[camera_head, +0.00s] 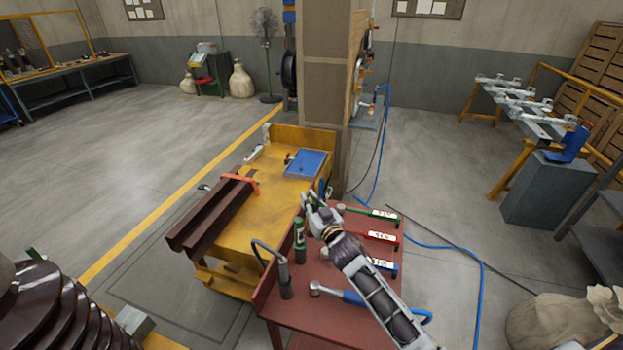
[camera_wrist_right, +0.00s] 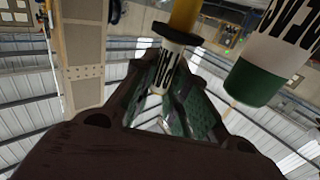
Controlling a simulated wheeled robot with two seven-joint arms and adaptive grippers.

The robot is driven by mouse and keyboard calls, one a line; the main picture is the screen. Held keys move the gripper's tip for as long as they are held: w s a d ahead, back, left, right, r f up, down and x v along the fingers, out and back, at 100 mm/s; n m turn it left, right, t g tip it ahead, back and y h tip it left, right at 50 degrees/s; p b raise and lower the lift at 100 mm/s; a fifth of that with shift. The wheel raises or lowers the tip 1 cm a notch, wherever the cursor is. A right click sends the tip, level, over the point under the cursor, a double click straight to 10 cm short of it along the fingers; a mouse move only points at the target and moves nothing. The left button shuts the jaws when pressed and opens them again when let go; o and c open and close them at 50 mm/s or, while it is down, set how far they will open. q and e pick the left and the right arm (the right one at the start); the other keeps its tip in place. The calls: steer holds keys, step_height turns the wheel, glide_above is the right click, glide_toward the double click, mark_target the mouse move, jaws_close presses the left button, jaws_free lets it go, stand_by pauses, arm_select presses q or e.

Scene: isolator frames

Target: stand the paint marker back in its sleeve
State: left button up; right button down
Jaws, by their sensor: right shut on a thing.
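My right gripper (camera_head: 313,202) reaches over the far left part of the red cart. In the right wrist view it is shut on a marker (camera_wrist_right: 163,68) with a white, black-lettered label, a dark collar and a yellow section. The head view hides most of this marker behind the gripper. A second, green-capped marker with a white label (camera_wrist_right: 254,83) shows close by in the wrist view, apart from the held one. It seems to be the green upright one (camera_head: 299,234) on the cart. I cannot tell which holder is the sleeve. My left gripper is out of view.
On the red cart (camera_head: 318,327) stand a dark cylinder with a bent rod (camera_head: 286,280) and a blue-handled wrench (camera_head: 345,295), lying flat. Green (camera_head: 375,213), red (camera_head: 378,236) and blue (camera_head: 385,265) labelled tools lie at right. A yellow table (camera_head: 245,215) adjoins at left.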

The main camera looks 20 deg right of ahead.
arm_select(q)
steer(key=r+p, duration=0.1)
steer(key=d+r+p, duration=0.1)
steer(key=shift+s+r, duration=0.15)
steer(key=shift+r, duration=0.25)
arm_select(e)
steer(key=w+d+r, duration=0.2)
steer(key=w+r, duration=0.1)
steer(key=w, duration=0.3)
steer(key=shift+w+d+n+y, duration=0.3)
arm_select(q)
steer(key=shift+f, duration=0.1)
arm_select(e)
steer(key=shift+f, duration=0.15)
arm_select(q)
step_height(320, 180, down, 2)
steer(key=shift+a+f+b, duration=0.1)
steer(key=shift+b, duration=0.85)
arm_select(e)
step_height(320, 180, down, 2)
steer(key=shift+f, duration=0.1)
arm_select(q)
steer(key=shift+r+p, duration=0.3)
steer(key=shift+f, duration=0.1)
arm_select(e)
steer(key=shift+f, duration=0.1)
